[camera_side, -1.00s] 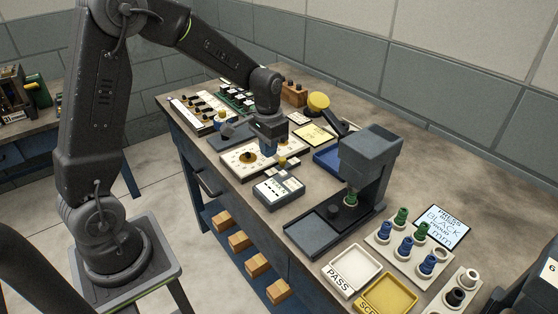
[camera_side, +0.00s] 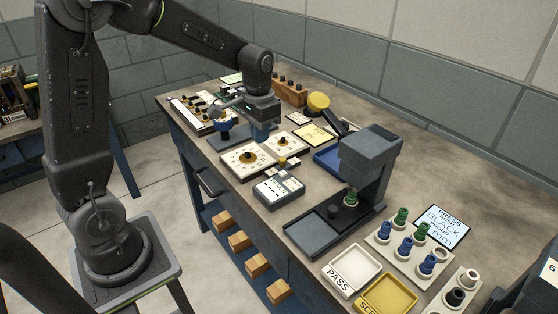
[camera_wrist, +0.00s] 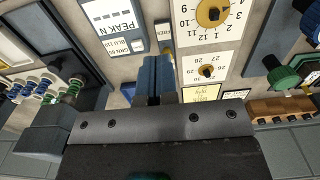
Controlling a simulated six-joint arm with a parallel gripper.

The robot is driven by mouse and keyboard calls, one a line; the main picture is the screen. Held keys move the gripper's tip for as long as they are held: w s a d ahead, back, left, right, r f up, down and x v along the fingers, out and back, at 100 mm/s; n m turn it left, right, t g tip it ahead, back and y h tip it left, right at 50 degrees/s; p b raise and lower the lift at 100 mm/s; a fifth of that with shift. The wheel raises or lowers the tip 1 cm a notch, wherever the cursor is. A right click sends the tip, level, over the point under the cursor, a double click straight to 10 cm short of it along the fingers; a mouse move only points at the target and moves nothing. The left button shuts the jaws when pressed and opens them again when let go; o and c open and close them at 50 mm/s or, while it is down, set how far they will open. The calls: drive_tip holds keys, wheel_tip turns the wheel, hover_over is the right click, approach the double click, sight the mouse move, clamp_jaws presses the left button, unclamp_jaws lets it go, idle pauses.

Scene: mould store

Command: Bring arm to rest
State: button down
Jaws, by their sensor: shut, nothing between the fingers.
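My gripper (camera_side: 261,137) hangs above the bench (camera_side: 225,180), just behind the white dial panels (camera_side: 240,166). Its blue fingers are together, with nothing between them. In the wrist view the blue fingers (camera_wrist: 157,78) point at the bench top beside two dial cards (camera_wrist: 210,62). I cannot tell the exact height of the fingertips above the bench.
A grey press (camera_side: 368,165) stands mid-bench with a green part under it. A small meter (camera_side: 279,190) lies in front of the dials. A PASS tray (camera_side: 353,270), a yellow tray (camera_side: 390,295) and a rack of coloured parts (camera_side: 384,236) are at right.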

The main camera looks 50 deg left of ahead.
drive_tip(key=s+d+r+t, duration=0.2)
drive_tip(key=s+d+r, duration=0.2)
drive_tip(key=s, duration=0.4)
drive_tip(key=s+d+r+t, duration=0.3)
drive_tip(key=s+d+r, duration=0.2)
drive_tip(key=s, duration=0.4)
drive_tip(key=shift+s+d+t, duration=0.15)
drive_tip(key=shift+d+t, duration=0.15)
drive_tip(key=shift+r, duration=0.1)
